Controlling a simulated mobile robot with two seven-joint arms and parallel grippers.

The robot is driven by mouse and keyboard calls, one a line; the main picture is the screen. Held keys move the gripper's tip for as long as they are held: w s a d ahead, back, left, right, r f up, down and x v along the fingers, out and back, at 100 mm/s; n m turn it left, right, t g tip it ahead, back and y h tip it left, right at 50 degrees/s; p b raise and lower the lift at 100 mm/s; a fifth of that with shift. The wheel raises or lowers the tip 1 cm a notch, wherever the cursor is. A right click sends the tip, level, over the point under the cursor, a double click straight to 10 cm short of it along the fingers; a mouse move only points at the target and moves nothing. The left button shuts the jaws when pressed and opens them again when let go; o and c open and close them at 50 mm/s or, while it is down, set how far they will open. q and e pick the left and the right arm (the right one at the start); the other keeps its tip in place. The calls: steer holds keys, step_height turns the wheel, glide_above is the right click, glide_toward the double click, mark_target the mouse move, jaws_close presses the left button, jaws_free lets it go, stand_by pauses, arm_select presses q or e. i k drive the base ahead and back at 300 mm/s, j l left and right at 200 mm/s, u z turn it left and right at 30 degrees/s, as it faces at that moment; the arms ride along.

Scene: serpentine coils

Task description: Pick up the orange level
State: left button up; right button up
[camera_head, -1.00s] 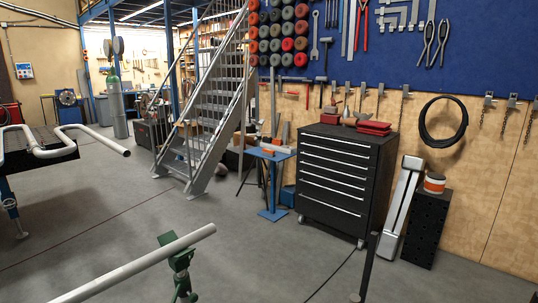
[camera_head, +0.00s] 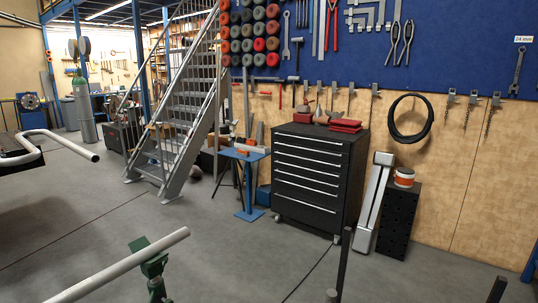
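I cannot pick out the orange level for certain. A small grey and orange piece (camera_head: 249,148) lies on top of the blue stand (camera_head: 249,186), left of the black drawer cabinet. It is too small to tell whether it is the level. An orange and white tub (camera_head: 404,177) stands on a black perforated block (camera_head: 399,222) right of the cabinet. Neither of my grippers shows in this view.
The black drawer cabinet (camera_head: 313,180) carries red cases (camera_head: 345,125). A pipe (camera_head: 118,266) on a green support (camera_head: 153,268) crosses the near left. Thin dark posts (camera_head: 343,262) stand in front. Metal stairs (camera_head: 188,105) rise behind. Grey floor (camera_head: 220,250) between is clear.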

mark_target(241, 152)
steer(key=z, duration=1)
steer(key=i+l+z, duration=0.1)
steer(key=l+z, duration=0.15)
steer(key=i+l+z, duration=0.1)
steer(key=l+z, duration=0.2)
steer(key=l, duration=0.2)
steer(key=i+l+z, duration=0.35)
steer(key=l+z, duration=0.2)
steer(key=i+l+z, duration=0.55)
steer(key=i+l, duration=0.25)
steer(key=i+u, duration=0.45)
steer(key=i+l+u, duration=0.2)
steer(key=i+u, duration=0.65)
steer(key=i, duration=0.3)
steer(key=i+l+u, duration=0.1)
steer(key=i+u, duration=0.25)
steer(key=i, duration=0.35)
steer(key=i+u, duration=0.4)
steer(key=i, duration=0.2)
steer(key=i+l+u, duration=0.1)
steer(key=i+u, duration=0.3)
steer(key=i, duration=0.2)
steer(key=i+j+u, duration=0.1)
steer(key=i+u, duration=0.3)
steer(key=i, duration=0.2)
steer(key=i+l+u, duration=0.1)
steer(key=i+u, duration=0.3)
steer(key=i, duration=0.15)
